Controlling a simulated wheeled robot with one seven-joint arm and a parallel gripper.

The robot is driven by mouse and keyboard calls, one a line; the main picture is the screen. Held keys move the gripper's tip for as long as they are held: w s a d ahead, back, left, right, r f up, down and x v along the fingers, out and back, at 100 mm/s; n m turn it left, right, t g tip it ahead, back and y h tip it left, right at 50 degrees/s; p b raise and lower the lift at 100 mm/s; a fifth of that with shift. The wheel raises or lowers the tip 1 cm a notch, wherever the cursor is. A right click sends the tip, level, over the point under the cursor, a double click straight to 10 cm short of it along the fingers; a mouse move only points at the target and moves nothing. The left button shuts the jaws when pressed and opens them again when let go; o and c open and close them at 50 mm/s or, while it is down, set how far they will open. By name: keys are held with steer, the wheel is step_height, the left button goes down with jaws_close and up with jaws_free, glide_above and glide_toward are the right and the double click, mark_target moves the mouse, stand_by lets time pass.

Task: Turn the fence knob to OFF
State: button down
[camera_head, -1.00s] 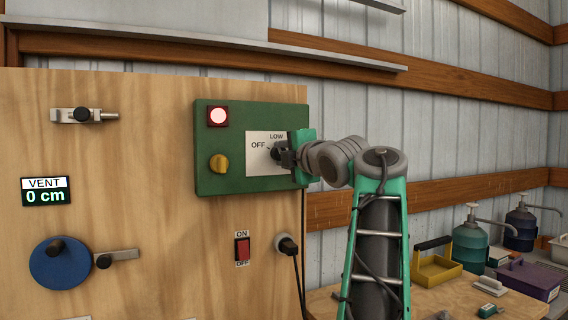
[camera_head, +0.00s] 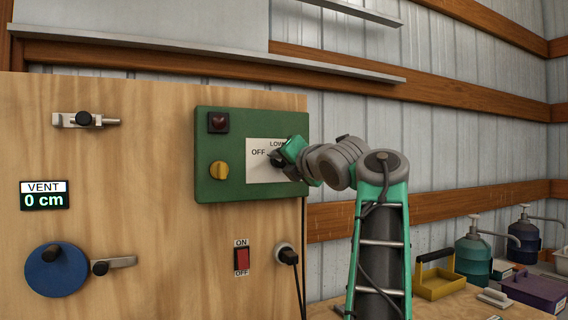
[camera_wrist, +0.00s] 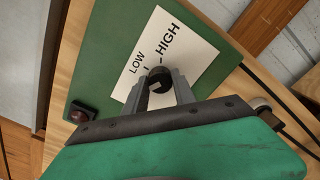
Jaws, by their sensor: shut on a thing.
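The fence knob (camera_head: 273,155) is black and sits on a white label plate (camera_head: 258,174) on the green box (camera_head: 228,191). OFF is printed left of it and LOW above it. In the wrist view the knob (camera_wrist: 160,80) is between the two grey fingers of my gripper (camera_wrist: 161,90), which is shut on it. That view shows LOW and HIGH on the plate; OFF is not visible there. My gripper (camera_head: 281,158) is tilted at the box in the head view and partly hides the plate. The exact pointer direction is unclear. The red lamp (camera_head: 218,122) on the box is dark.
A yellow knob (camera_head: 219,170) sits lower left on the box. Below are a red ON/OFF switch (camera_head: 242,259) and a plug with a cord (camera_head: 287,255). A blue wheel (camera_head: 55,272), a latch (camera_head: 85,119) and a VENT display (camera_head: 44,195) are on the left of the board.

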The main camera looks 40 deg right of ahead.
stand_by(0.4)
steer(key=c, duration=1)
jaws_free()
steer(key=shift+c, duration=0.2)
steer(key=shift+s, duration=0.1)
steer(key=b+v, duration=0.1)
steer(key=v, duration=0.6)
steer(key=shift+s+a+b, duration=0.2)
steer(key=shift+s+b, duration=0.1)
